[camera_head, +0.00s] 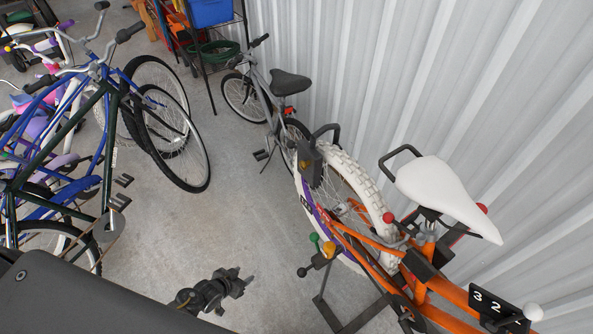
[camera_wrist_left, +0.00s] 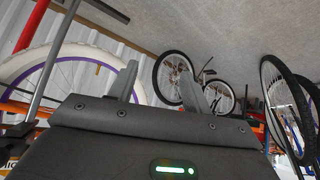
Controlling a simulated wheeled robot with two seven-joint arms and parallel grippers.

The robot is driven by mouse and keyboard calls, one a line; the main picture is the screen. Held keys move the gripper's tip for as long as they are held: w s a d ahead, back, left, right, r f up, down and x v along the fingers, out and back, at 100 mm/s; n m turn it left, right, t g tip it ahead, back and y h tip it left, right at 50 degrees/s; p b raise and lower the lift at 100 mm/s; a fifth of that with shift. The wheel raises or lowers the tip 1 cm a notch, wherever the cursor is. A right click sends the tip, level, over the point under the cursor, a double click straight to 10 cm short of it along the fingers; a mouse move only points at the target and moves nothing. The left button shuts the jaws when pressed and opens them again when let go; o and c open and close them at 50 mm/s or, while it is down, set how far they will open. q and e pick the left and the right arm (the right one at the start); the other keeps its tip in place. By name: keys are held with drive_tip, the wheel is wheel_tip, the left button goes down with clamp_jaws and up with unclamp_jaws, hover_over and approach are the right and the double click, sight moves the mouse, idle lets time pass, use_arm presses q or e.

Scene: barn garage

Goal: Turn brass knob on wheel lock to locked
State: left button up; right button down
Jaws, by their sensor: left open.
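The wheel lock (camera_head: 313,172) is a dark grey box with a black shackle, on the white-tyred wheel (camera_head: 352,170) of an orange bike. A small brass knob (camera_head: 304,165) shows on its face; its exact setting is too small to tell. My left gripper (camera_head: 246,280) is open and empty, low in the head view, well apart from the lock and to its lower left. In the left wrist view its two fingers (camera_wrist_left: 158,88) stand apart with nothing between them. The wheel with its purple rim (camera_wrist_left: 62,60) shows at left there. My right gripper is not in view.
The orange bike's frame (camera_head: 436,285) and white saddle (camera_head: 440,190) stand at the right. A grey bike (camera_head: 268,95) leans by the corrugated wall (camera_head: 400,70). Several bikes crowd the left, including a dark green one (camera_head: 50,150). The concrete floor (camera_head: 200,225) between is clear.

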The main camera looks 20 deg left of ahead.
use_arm(q)
drive_tip(key=w+r+t+h, duration=0.1)
drive_tip(key=w+r+t, duration=0.2)
drive_tip(key=w+r, duration=0.55)
drive_tip(key=m+t+h+b, duration=0.2)
drive_tip(key=m+t+h, duration=0.1)
drive_tip(key=m+h, duration=0.4)
approach(301, 165)
drive_tip(key=shift+n+h, duration=0.6)
drive_tip(key=shift+n, duration=0.1)
drive_tip(key=x, duration=0.2)
drive_tip(key=p+x, duration=0.1)
drive_tip(key=x, duration=0.5)
drive_tip(key=shift+w+a+f, duration=0.1)
drive_tip(key=shift+w+f, duration=0.15)
drive_tip(key=shift+f, duration=0.1)
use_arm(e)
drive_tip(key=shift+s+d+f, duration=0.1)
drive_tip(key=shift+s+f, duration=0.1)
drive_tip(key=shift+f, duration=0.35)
use_arm(q)
drive_tip(key=c, duration=0.9)
drive_tip(key=shift+p, duration=0.3)
drive_tip(key=shift+c, duration=0.2)
